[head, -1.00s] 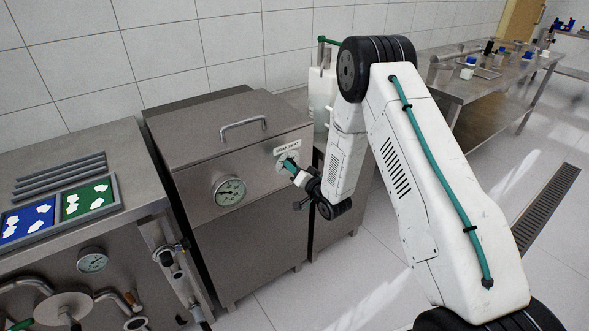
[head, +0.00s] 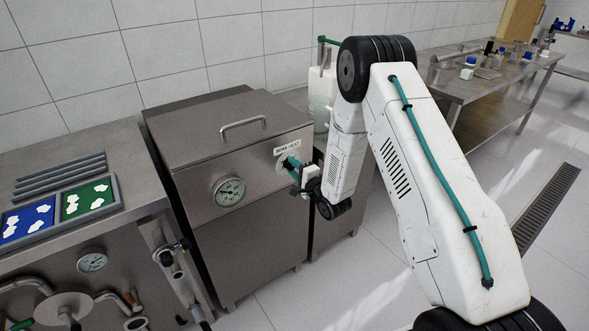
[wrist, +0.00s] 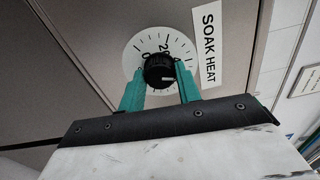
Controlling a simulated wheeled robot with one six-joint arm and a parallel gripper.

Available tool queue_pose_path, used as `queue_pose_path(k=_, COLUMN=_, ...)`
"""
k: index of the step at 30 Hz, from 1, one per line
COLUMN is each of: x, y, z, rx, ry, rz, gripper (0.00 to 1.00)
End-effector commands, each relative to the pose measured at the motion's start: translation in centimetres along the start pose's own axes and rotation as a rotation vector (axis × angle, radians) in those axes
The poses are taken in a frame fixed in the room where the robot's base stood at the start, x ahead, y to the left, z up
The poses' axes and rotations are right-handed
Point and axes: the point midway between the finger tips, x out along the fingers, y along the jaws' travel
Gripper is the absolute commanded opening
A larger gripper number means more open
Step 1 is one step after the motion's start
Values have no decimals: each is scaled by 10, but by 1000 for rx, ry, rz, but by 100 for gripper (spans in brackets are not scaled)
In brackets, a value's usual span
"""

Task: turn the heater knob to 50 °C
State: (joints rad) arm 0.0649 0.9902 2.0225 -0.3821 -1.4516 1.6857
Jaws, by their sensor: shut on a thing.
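The heater knob (wrist: 157,70) is black and round with a white pointer line, on a white dial plate (wrist: 134,50) beside a "SOAK HEAT" label (wrist: 207,45). In the wrist view its pointer points to the right, towards my right finger. Part of the dial's numbers is hidden by the knob and the fingers. My gripper (wrist: 159,79) has teal fingers, one on each side of the knob, shut on it. In the head view my gripper (head: 293,164) reaches the dial on the front of the steel soak tank (head: 260,190); the knob itself is hidden there.
A round gauge (head: 229,191) sits on the tank front left of the dial, and a lid handle (head: 242,126) is on top. A bench at left holds blue (head: 28,221) and green (head: 88,200) trays. Open floor lies at the lower middle.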

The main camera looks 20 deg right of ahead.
Motion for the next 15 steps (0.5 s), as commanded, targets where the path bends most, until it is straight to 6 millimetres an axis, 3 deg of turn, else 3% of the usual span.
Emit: queue_pose_path(k=15, x=-1, y=2, z=-1, rx=205, ry=3, rz=3, gripper=11)
